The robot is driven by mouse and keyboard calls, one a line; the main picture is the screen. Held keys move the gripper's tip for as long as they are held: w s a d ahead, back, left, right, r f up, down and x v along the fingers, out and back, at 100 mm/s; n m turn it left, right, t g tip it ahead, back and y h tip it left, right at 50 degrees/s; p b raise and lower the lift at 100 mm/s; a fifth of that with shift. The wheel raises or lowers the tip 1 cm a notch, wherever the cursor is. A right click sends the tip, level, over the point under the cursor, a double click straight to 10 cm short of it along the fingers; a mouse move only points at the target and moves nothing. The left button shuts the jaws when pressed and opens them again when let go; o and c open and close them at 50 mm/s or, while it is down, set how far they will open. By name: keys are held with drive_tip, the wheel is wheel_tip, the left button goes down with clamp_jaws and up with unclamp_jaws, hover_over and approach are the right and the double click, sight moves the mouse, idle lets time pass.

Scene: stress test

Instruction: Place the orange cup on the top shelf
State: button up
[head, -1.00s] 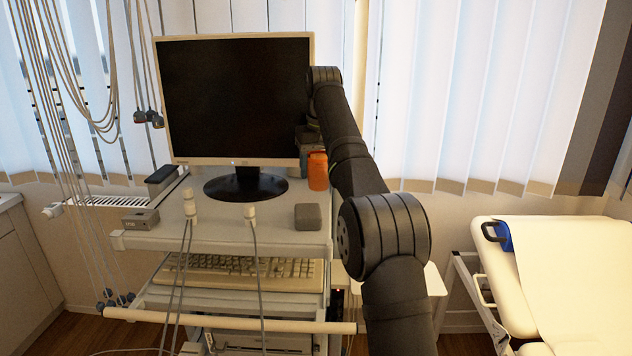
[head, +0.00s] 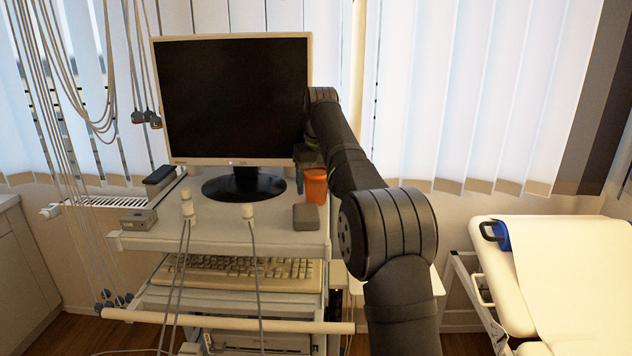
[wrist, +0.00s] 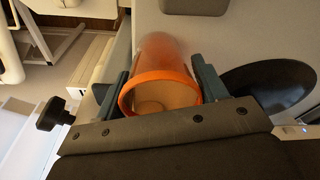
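The orange cup (head: 316,187) is upright at the right end of the top shelf (head: 222,232), right of the monitor stand. I cannot tell whether its base touches the shelf or is slightly above it. In the wrist view the cup (wrist: 164,62) lies between the two fingers of my gripper (wrist: 160,77), its open rim facing the camera. The fingers sit close against both sides and look shut on it. In the head view my gripper (head: 307,168) is partly hidden by my arm.
A monitor (head: 235,95) on a dark round base (head: 243,187) stands left of the cup. A small grey box (head: 306,217) is just in front of the cup. Two white cabled probes (head: 188,208) stand at the shelf's front. A keyboard (head: 235,272) lies below.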

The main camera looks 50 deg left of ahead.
drive_tip(key=shift+o, duration=1.2)
drive_tip(key=shift+r, duration=0.15)
wheel_tip(320, 180, up, 7)
drive_tip(key=d, duration=0.1)
drive_tip(key=shift+s+r, duration=0.2)
drive_tip(key=shift+f, duration=0.15)
drive_tip(key=f, duration=0.5)
drive_tip(key=a+f, duration=0.1)
drive_tip(key=f, duration=0.1)
drive_tip(key=shift+w+f, duration=0.2)
drive_tip(key=shift+r, duration=0.85)
